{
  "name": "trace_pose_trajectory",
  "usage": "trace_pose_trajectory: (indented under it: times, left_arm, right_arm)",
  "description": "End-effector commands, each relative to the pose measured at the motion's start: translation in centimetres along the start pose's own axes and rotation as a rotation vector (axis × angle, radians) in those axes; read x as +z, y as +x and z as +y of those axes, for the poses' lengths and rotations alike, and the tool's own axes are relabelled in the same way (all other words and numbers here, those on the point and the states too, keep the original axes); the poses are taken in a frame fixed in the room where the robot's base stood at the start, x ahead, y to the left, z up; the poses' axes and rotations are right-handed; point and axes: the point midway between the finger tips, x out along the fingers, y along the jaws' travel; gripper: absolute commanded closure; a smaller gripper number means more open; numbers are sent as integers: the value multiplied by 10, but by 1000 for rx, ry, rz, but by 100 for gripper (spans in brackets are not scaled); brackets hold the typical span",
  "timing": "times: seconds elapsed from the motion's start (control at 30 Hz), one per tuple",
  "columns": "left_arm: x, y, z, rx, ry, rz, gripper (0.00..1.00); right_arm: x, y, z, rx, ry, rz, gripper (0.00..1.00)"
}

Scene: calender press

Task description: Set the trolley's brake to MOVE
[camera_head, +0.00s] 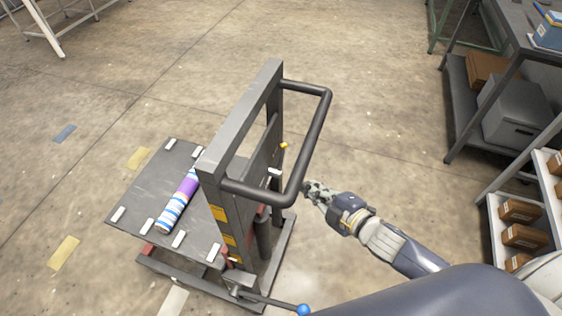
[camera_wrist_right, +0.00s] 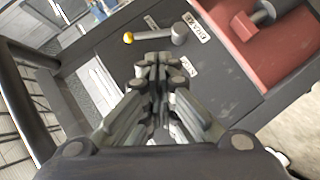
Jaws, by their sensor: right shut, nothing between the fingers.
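The trolley (camera_head: 243,110) stands left of centre in the head view, with a grey mast and a black push handle (camera_head: 318,130). In the right wrist view a small grey lever (camera_wrist_right: 155,36) with a yellow knob (camera_wrist_right: 128,38) points left from its round pivot on a dark panel. The yellow knob also shows small on the mast in the head view (camera_head: 283,145). My right gripper (camera_head: 308,187) is shut and empty beside the handle; its fingertips (camera_wrist_right: 160,68) appear just below the lever, apparently apart from it.
A striped roll (camera_head: 180,203) lies on the trolley's platform (camera_head: 150,190). A blue-knobbed lever (camera_head: 303,309) sticks out low on the trolley. A red panel (camera_wrist_right: 270,50) adjoins the lever panel. Shelves with boxes (camera_head: 520,210) stand at right. Floor behind the trolley is clear.

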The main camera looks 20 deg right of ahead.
Motion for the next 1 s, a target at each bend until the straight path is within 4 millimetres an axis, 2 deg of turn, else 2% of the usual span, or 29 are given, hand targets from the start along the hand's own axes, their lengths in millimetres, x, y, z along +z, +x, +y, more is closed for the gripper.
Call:
trace_pose_trajectory:
  times: [0.03,0.13,0.33,0.47,0.83,1.0]
  left_arm:
    - [0,1,0,0,0,0,60]
    - [0,1,0,0,0,0,60]
    - [0,-2,0,0,0,0,60]
    - [0,-6,0,0,0,0,60]
    - [-1,-16,0,0,0,0,60]
    - [-2,-19,0,0,0,-1,60]
  right_arm:
    - [-12,-3,8,10,-27,27,100]
    - [-26,-6,18,25,-55,57,100]
    - [-30,6,23,31,-61,64,100]
    - [-32,26,24,32,-61,63,100]
    - [-37,98,26,31,-59,63,100]
    - [-19,112,26,27,-59,61,100]
